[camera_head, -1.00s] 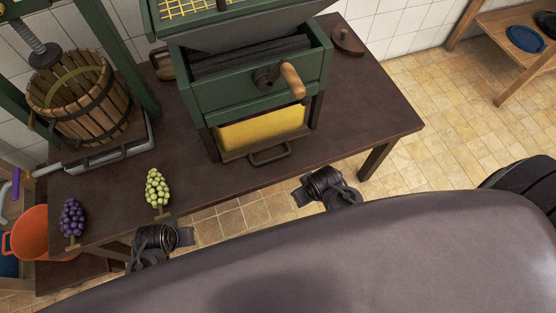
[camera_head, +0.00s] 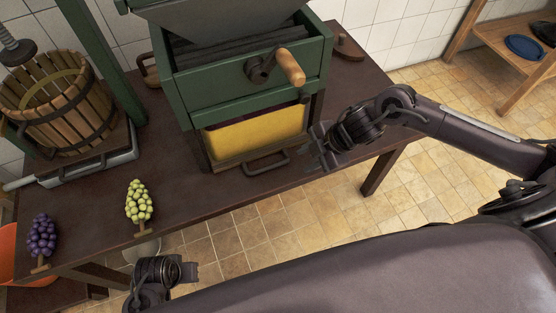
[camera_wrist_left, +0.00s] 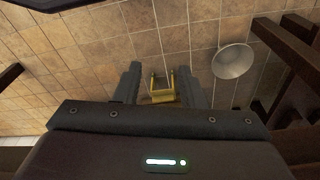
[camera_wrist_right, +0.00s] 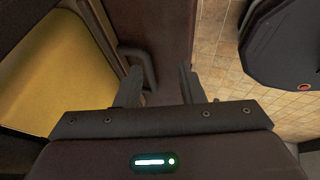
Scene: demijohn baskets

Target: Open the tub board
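The green crusher (camera_head: 245,85) stands on the dark table with a yellow tub (camera_head: 255,133) in its lower opening. A brown board with a dark bar handle (camera_head: 266,163) lies along the front below the tub. The handle also shows in the right wrist view (camera_wrist_right: 147,66), just ahead of the fingers and left of their middle. My right gripper (camera_head: 314,152) is open and empty, right of the handle at the table's front edge, apart from it. My left gripper (camera_head: 190,272) is low in front of the table.
Green grapes (camera_head: 139,203) and purple grapes (camera_head: 42,236) lie near the table's front edge. A slatted press basket (camera_head: 62,100) stands at the left. A crank with a wooden grip (camera_head: 291,67) sticks out above the tub. A pale bucket (camera_wrist_left: 233,61) stands on the floor.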

